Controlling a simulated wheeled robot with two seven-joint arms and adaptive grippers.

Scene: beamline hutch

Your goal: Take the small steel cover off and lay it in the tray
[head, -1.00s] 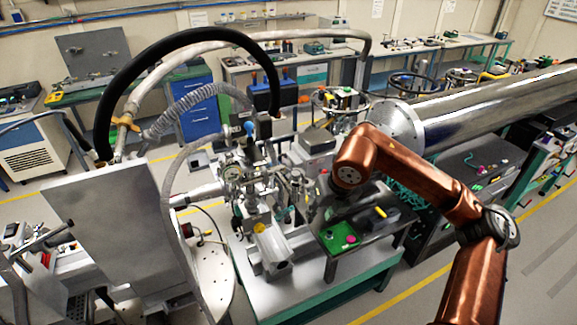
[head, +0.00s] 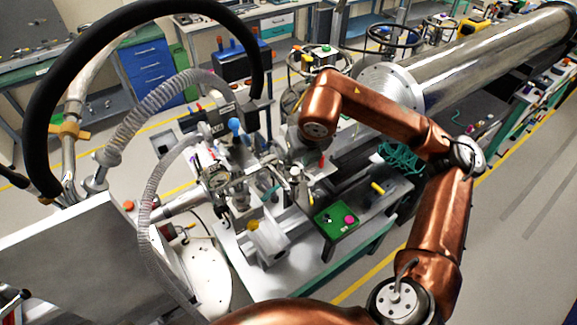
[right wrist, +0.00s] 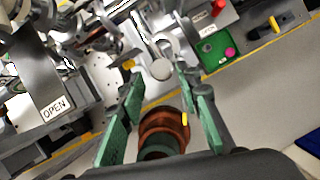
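My right gripper (right wrist: 165,112) is open, its two green-padded fingers wide apart in the right wrist view. In the head view its fingers are mostly hidden behind my copper wrist, above the steel apparatus. A small round steel disc (right wrist: 160,69) lies beyond the fingertips in the right wrist view and looks like the cover; it is apart from the fingers. I cannot make out the cover surely in the head view. A green tray (head: 326,226) with a pink round piece and small dark items sits right of the apparatus; it also shows in the right wrist view (right wrist: 208,58). My left gripper is out of view.
Hoses and a large grey panel (head: 75,262) crowd the left. A long steel cylinder (head: 470,58) runs to the upper right. An OPEN sign (right wrist: 55,107) shows in the right wrist view. Floor at right is clear.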

